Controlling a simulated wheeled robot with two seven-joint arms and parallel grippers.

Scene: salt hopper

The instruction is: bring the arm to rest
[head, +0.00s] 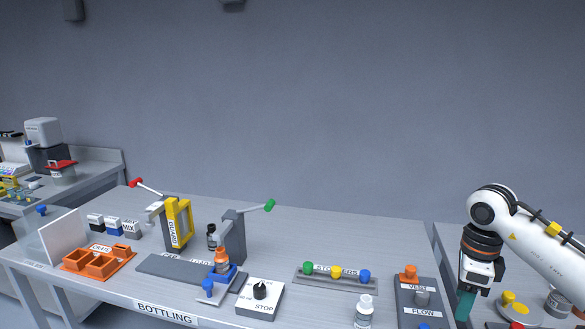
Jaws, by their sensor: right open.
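My right arm comes in from the right edge, and its gripper (466,306) points down near the right end of the bottling table (330,225). Its teal fingers are open, and I see nothing held between them. It hangs just right of the grey panel labelled FLOW and VENT (419,297). Whether the fingertips touch anything below cannot be told. My left gripper is not in view.
A white bottle (364,311) stands left of the panel. A rack with coloured stoppers (336,279), a STOP switch box (260,297), a yellow stand (178,222) and an orange tray (98,262) lie further left. A yellow piece (515,304) is right of the gripper.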

